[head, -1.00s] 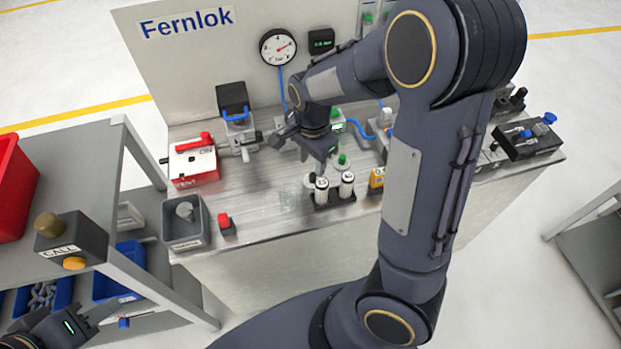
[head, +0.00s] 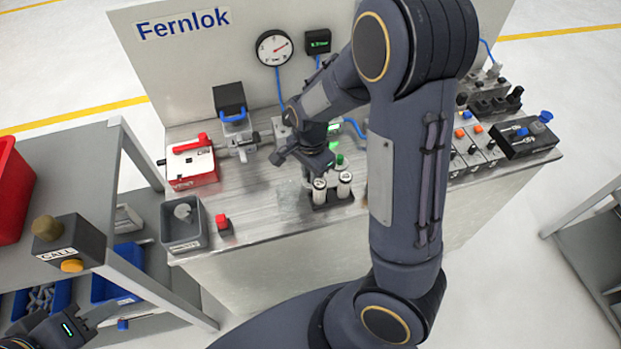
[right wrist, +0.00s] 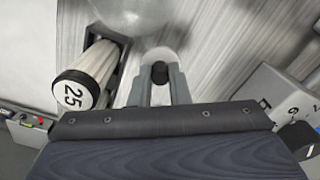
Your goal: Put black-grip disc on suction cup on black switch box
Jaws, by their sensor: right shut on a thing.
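The disc's black grip (right wrist: 160,73) sits between the fingers of my right gripper (right wrist: 158,88), which is shut on it in the right wrist view. A pale round disc shows around that grip. In the head view my right gripper (head: 318,163) is low over the bench, just behind a black rack; the disc is not clear there. The black switch box (head: 520,145) stands at the bench's right end with blue parts on top; I cannot tell which is the suction cup. My left gripper (head: 78,325) is at the lower left, its fingers unclear.
White cylinders (head: 319,192) stand in the rack, close beside my right gripper; one marked 25 (right wrist: 76,90) shows in the wrist view. A green knob (head: 340,160) is near. Grey boxes with orange buttons (head: 478,130) adjoin the switch box. A grey bin (head: 185,240) stands left.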

